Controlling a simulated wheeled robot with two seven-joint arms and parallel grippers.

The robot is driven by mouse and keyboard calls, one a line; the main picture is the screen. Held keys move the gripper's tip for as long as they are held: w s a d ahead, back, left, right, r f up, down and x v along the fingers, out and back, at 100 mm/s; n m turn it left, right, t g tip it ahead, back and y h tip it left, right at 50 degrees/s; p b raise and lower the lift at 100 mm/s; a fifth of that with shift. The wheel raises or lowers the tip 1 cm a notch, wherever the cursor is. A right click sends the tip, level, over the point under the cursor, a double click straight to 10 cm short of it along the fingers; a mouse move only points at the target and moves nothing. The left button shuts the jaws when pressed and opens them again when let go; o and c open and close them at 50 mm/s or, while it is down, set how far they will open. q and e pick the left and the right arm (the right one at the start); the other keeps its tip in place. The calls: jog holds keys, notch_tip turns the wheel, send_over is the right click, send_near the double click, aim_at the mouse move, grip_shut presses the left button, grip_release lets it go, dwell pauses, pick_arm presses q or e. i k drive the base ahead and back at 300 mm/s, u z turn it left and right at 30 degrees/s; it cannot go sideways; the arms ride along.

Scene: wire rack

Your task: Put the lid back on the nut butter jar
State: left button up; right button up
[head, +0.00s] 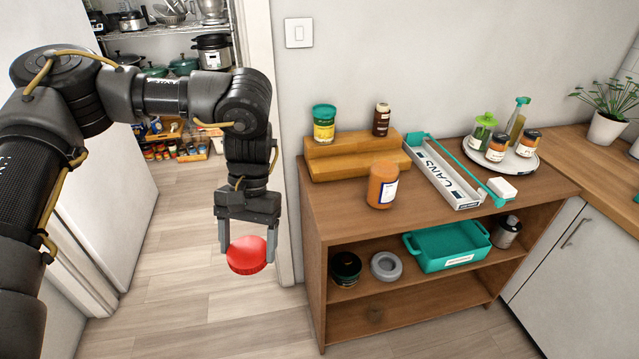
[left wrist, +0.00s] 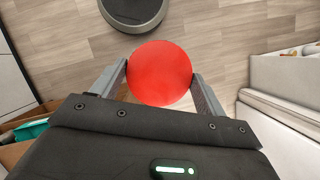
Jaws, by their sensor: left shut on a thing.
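My left gripper (head: 248,246) is shut on a round red lid (head: 247,257). It holds the lid in the air over the floor, left of the wooden shelf unit. The lid also shows between the two fingers in the left wrist view (left wrist: 159,73). The nut butter jar (head: 382,184) is orange-brown with a white label. It stands on the shelf unit's top near the front edge, to the right of the gripper and apart from it. No separate lid colour shows on its top. My right gripper is not in view.
A stepped wooden riser (head: 360,160) behind the jar holds a green-lidded jar (head: 324,124) and a brown bottle (head: 381,119). A white CANS tray (head: 440,170) lies to the right. A round tray (head: 526,160) holds several containers. The shelf top (head: 335,205) left of the jar is clear.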

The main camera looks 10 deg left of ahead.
aim_at(383, 177)
jog(key=u, duration=0.25)
jog(key=i, duration=1.2)
jog(key=z, duration=0.5)
